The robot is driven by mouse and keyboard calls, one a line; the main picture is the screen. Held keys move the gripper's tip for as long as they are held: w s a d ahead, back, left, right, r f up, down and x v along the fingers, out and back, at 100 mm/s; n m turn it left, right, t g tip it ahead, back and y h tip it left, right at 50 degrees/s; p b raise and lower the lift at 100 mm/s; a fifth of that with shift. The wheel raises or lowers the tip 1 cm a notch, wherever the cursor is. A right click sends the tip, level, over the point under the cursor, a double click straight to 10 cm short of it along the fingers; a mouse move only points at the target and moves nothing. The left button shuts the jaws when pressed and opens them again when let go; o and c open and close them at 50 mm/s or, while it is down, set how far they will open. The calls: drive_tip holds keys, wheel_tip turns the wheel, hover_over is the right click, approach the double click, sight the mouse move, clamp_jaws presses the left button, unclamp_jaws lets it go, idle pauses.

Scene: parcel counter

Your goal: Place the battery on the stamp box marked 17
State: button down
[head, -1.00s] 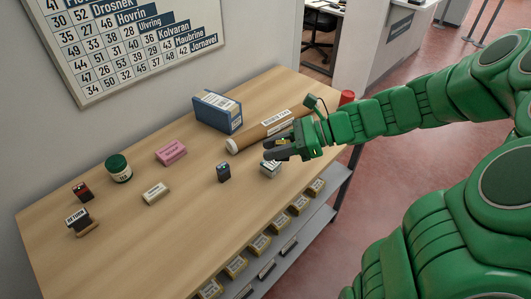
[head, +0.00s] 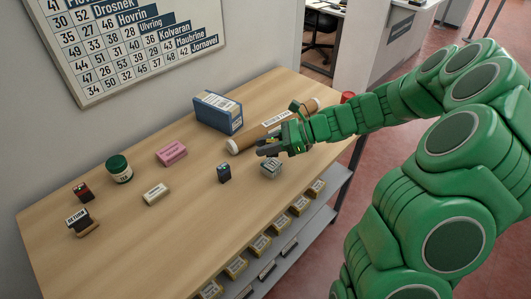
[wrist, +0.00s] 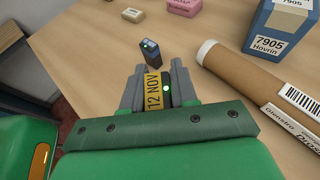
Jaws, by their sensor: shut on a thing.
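My gripper (head: 268,150) is shut on a dark battery (wrist: 168,95) with a green light; a yellow strip reading 12 NOV shows at its left side. In the head view my fingers largely hide the held battery. A small grey box (head: 271,169) with a pale label stands on the counter just below and in front of my fingertips; its number is too small to read surely. My gripper is above it and apart from it.
A cardboard tube (head: 240,143) and a blue box (head: 218,112) lie behind my gripper. A pink block (head: 171,152), cream block (head: 155,194), green jar (head: 119,169), red-topped dark block (head: 83,192) and stamp (head: 82,222) stand left. Several small boxes line the shelf below.

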sight(265, 163)
drive_tip(key=shift+w+a+f, duration=0.1)
drive_tip(key=shift+w+f, duration=0.15)
drive_tip(key=shift+f, duration=1.6)
drive_tip(key=shift+f, duration=0.15)
drive_tip(key=c, duration=0.9)
unclamp_jaws()
